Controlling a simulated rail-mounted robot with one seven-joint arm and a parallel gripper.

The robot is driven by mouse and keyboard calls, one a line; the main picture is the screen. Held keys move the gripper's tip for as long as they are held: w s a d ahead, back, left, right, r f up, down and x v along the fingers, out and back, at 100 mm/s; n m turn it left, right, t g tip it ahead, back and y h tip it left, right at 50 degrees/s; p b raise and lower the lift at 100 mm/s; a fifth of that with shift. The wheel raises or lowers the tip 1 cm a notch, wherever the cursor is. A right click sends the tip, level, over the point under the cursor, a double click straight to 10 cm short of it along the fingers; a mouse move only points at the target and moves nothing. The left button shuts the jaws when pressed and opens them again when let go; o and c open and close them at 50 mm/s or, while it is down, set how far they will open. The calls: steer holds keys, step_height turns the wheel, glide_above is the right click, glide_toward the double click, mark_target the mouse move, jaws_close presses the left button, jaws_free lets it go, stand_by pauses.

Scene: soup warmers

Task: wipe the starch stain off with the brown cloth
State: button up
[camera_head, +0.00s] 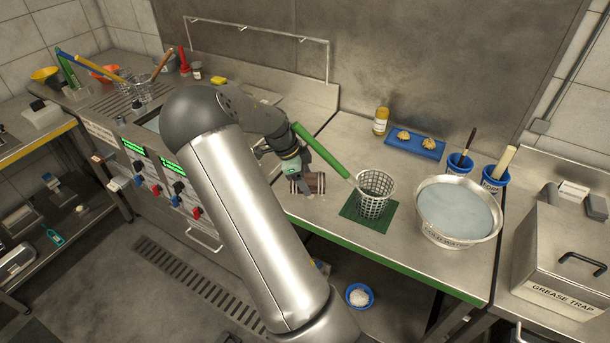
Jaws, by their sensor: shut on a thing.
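My gripper (308,189) is at the left end of the steel counter, pointing down. It is shut on the brown cloth (318,180), a small dark brown folded piece with pale stripes at the counter surface. My fingers cover part of the cloth, and I cannot tell whether it is pressed flat on the counter. I cannot clearly make out the starch stain; it may be hidden under or behind the cloth and gripper.
A wire basket (373,196) with a green handle (322,151) stands on a green mat (353,213) just right of the cloth. Further right is a large bowl of cloudy liquid (457,207). A blue tray (399,147) and yellow-lidded jar (381,121) are behind.

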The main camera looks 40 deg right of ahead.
steer(key=b, duration=0.3)
glide_above(310, 204)
steer(key=w+a, duration=0.1)
steer(key=shift+f, duration=3)
steer(key=shift+f+b, duration=0.95)
steer(key=shift+f, duration=0.05)
steer(key=shift+w+d+r+b, duration=0.1)
steer(key=shift+w+d+b, duration=0.2)
steer(key=shift+d, duration=0.6)
steer(key=shift+w+d+r+b, duration=0.1)
steer(key=shift+w+d, duration=0.3)
steer(key=shift+d, duration=0.45)
steer(key=shift+w+d+f+b, duration=0.1)
steer(key=shift+w+d+b, duration=0.2)
steer(key=shift+d, duration=0.55)
steer(key=shift+w+d+f+b, duration=0.1)
steer(key=shift+w+d+b, duration=0.2)
steer(key=shift+d, duration=0.55)
steer(key=shift+a, duration=0.1)
